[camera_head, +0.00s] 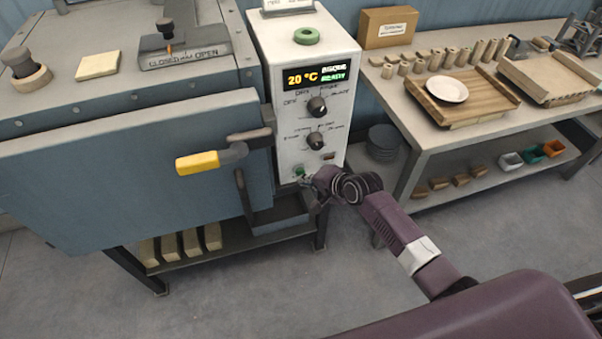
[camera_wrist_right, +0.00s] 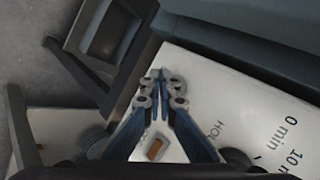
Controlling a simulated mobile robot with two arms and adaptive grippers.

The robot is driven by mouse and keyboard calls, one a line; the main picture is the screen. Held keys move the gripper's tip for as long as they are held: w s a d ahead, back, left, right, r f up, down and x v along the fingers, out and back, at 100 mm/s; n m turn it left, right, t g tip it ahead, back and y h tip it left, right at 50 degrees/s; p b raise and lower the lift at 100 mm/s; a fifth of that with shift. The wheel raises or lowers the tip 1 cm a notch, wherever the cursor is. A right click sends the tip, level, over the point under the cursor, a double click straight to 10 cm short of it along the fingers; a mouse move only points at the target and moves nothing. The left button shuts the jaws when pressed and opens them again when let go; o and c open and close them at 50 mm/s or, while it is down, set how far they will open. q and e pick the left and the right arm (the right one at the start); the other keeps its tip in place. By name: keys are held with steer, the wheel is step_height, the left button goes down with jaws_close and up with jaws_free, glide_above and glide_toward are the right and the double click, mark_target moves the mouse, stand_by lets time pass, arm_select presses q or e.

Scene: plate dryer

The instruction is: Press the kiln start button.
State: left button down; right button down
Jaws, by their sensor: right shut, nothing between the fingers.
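The kiln's white control panel (camera_head: 285,135) faces me with a lit display (camera_head: 318,76) reading 20 °C and green text. A small green button (camera_head: 299,171) sits low on the panel, the likely start button. My right gripper (camera_head: 308,183) is shut and empty, its tips at the panel's lower edge close beside the green button; I cannot tell whether they touch it. In the right wrist view the closed fingertips (camera_wrist_right: 160,74) lie over the white panel (camera_wrist_right: 205,85), and the green button is hidden there. My left gripper is out of view.
Two black knobs (camera_head: 316,106) and an orange switch (camera_head: 329,156) are on the panel. The blue kiln door (camera_head: 130,170) with a yellow handle (camera_head: 198,162) is left of it. A workbench (camera_head: 440,138) with trays stands right. The floor in front is clear.

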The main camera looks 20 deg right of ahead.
steer(key=shift+w, duration=0.6)
stand_by(0.7)
stand_by(0.4)
steer(key=shift+s+p, duration=0.75)
steer(key=shift+s, duration=0.15)
steer(key=s+p, duration=0.3)
steer(key=s, duration=0.2)
steer(key=shift+d+p, duration=0.1)
steer(key=shift+p, duration=0.25)
